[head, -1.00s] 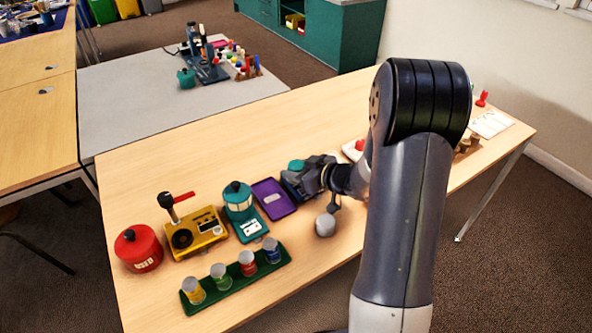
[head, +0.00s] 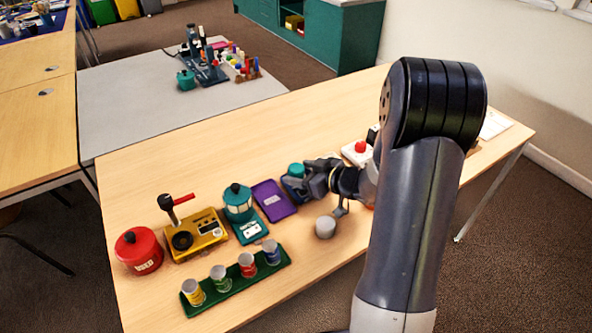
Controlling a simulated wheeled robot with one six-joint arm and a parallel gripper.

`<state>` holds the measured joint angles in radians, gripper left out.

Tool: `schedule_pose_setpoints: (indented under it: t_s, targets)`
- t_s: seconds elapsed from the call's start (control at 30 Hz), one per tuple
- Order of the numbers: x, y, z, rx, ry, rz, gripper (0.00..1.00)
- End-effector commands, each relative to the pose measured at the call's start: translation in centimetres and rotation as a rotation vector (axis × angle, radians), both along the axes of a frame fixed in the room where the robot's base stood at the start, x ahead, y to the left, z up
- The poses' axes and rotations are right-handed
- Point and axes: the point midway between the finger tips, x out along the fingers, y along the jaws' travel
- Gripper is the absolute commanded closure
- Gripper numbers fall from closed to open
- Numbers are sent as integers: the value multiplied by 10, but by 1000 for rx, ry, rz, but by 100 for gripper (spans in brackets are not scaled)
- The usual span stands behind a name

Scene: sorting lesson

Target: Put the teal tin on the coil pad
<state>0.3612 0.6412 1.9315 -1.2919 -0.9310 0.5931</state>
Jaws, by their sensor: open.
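A small teal thing (head: 296,170), which looks like the teal tin, is at the fingertips of my gripper (head: 307,184). It shows mostly as a teal top; its lower part is hidden by the fingers. A dark blue pad or device (head: 291,190) lies just below it, partly covered by my gripper. I cannot tell whether the tin touches it, nor which item is the coil pad. My gripper is open, close on the right side of the tin. A teal lantern-like container (head: 238,203) with a dark knob stands on a teal device (head: 250,231) farther left.
A purple tray (head: 274,200) lies just left of the gripper. A yellow device (head: 196,236) with a red lever and a red pot (head: 139,251) stand farther left. A green tray (head: 236,284) holds several small cans. A grey cylinder (head: 325,227) stands near my wrist. The table's back left is clear.

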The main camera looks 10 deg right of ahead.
Motion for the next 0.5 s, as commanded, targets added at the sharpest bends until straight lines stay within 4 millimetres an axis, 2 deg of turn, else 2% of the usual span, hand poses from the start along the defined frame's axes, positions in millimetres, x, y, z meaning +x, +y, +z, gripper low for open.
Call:
schedule_pose_setpoints:
  t_s: [0.1, 0.3, 0.5]
  targets:
    - [-20, -17, 13, 0, -1, -7, 37]
    - [-50, -37, 28, 1, -1, -5, 37]
    - [-67, -49, 36, 1, -1, -2, 37]
